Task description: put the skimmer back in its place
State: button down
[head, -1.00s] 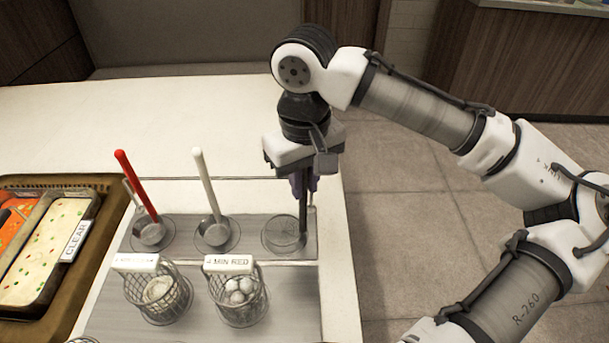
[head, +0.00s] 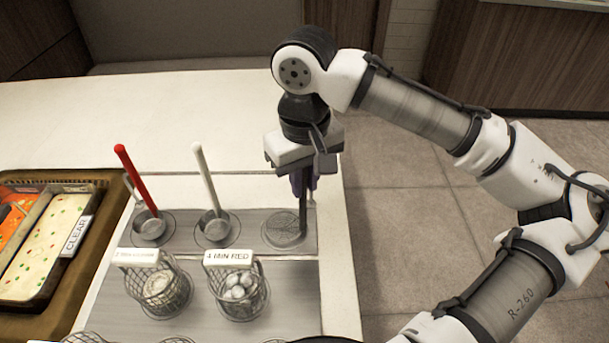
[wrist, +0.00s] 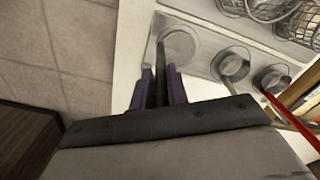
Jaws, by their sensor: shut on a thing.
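The skimmer has a dark upright handle (head: 303,212) and a round mesh head that shows low at the right-hand round well (head: 284,229) of the grey rail. My gripper (head: 303,183), with purple fingers, is shut on the handle above that well. I cannot tell whether the head rests on the well's bottom or hangs just above it. In the wrist view the dark handle (wrist: 160,88) stands between my gripper's fingers (wrist: 158,86), and the pale round well (wrist: 183,48) shows beyond; the mesh is not clear there.
A red-handled ladle (head: 137,183) and a white-handled ladle (head: 206,183) stand in the other wells to the left. Wire baskets (head: 237,290) stand in front, one labelled "4 MIN RED". Food trays (head: 52,245) are at far left. The counter's right edge is close to my gripper.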

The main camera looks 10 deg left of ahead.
jog(key=c, duration=1.3)
grip_release()
jog(key=shift+o, duration=0.5)
jog(key=o, duration=0.7)
notch_tip(320, 180, up, 11)
jog(key=p, duration=1.2)
jog(key=shift+r, duration=0.1)
